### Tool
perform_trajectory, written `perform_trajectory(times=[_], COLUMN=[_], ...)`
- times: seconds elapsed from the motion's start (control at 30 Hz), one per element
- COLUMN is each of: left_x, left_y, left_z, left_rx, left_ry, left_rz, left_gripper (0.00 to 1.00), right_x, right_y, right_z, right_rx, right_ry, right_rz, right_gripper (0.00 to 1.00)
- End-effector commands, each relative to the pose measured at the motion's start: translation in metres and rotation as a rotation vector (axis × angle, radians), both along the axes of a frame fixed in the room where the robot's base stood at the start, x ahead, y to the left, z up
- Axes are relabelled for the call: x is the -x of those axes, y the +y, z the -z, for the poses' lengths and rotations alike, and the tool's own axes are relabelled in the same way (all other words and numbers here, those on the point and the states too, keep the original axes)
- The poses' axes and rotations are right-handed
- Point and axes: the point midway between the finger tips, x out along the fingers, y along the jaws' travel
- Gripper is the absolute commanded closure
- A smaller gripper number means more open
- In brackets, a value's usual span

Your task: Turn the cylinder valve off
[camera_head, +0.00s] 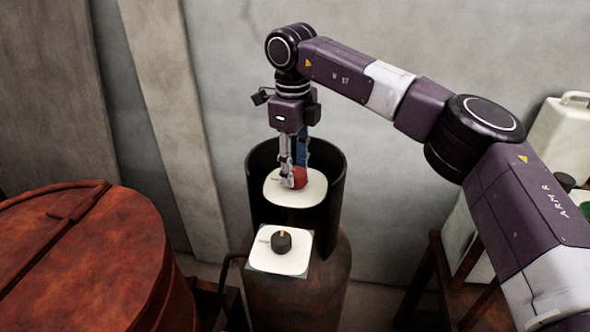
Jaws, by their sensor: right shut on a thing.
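The gas cylinder (296,306) is a rusty brown body with a dark, open-fronted collar (333,217) around its top. Inside the collar, a red valve knob (300,177) sits on a white rounded plate (308,194). My right gripper (295,176) points straight down and is shut on the red knob, which its fingers partly cover. My left gripper is not in view.
A large rusty lidded vat (90,265) stands at the left. White plastic jugs (561,135) and a wooden stand (436,265) are at the right, partly behind my right arm. A grey wall is close behind the cylinder.

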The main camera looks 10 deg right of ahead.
Motion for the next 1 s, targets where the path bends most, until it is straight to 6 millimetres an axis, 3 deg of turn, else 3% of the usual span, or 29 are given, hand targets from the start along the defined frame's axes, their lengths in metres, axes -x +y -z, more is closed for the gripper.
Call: perform_trajectory(times=[0.5, 1.0], left_x=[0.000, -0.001], left_y=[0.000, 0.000], left_z=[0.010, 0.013], left_rx=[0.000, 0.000], left_ry=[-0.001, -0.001], left_rz=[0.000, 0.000], left_gripper=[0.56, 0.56], right_x=[-0.001, -0.002], right_y=[-0.001, -0.001], right_z=[-0.001, -0.001], right_rx=[0.001, 0.000], right_ry=[-0.002, -0.003], right_rz=[0.456, 0.657], right_gripper=[0.87, 0.87])
